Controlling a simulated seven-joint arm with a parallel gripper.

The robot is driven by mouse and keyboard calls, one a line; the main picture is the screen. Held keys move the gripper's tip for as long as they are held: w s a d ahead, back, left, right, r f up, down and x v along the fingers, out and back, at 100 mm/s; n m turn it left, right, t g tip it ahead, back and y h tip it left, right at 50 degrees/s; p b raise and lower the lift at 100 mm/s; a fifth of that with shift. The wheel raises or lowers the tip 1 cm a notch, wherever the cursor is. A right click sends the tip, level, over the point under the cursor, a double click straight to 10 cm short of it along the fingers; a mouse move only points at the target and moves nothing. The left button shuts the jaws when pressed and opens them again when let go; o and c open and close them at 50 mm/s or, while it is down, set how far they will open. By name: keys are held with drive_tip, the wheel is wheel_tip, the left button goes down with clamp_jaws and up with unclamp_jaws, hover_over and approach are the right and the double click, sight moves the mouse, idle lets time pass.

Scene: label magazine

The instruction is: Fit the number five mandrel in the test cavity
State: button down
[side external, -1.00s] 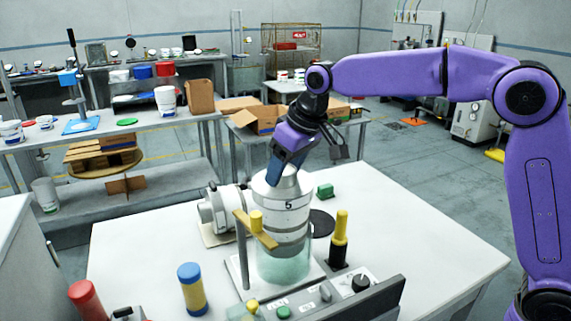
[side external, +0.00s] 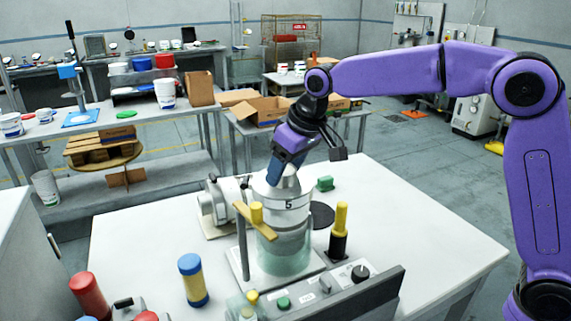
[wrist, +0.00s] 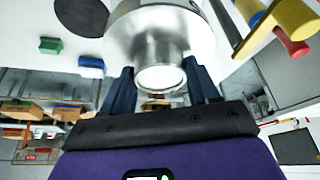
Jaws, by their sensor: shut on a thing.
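The number five mandrel (side external: 287,208) is a pale metal cylinder marked "5", with a sloping shoulder and a narrow neck. It stands about upright, its lower part inside the clear greenish test cavity (side external: 284,266). Whether it touches the bottom of the cavity cannot be told. My gripper (side external: 281,172) comes from above at a tilt and is shut on the neck. In the wrist view the mandrel's round metal neck (wrist: 160,77) sits between the two dark blue fingers. The cavity is hidden there.
A yellow clamp arm (side external: 254,226) on a post stands close in front of the mandrel. A yellow-and-black handle (side external: 339,232) is to its right, a grey motor-like unit (side external: 213,203) to its left. A control panel (side external: 350,293) lies in front. The table's right side is clear.

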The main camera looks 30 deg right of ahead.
sight(286, 187)
drive_tip(key=shift+f, duration=2.2)
drive_tip(key=shift+c, duration=1)
unclamp_jaws()
drive_tip(key=shift+f, duration=0.15)
drive_tip(key=v, duration=1.7)
drive_tip(key=shift+r, duration=0.35)
drive_tip(key=s+d+f+n+g, duration=0.1)
drive_tip(key=s+d+f+n, duration=0.1)
drive_tip(key=s+d+f, duration=0.4)
drive_tip(key=s+d+f+n+g+h, duration=0.1)
drive_tip(key=s+d+f+n, duration=0.2)
drive_tip(key=s, duration=1.2)
drive_tip(key=s+d+f+n+g, duration=0.2)
drive_tip(key=s+d+f, duration=0.8)
drive_tip(key=f, duration=0.1)
drive_tip(key=shift+s+f+h, duration=0.2)
drive_tip(key=shift+f+h, duration=0.1)
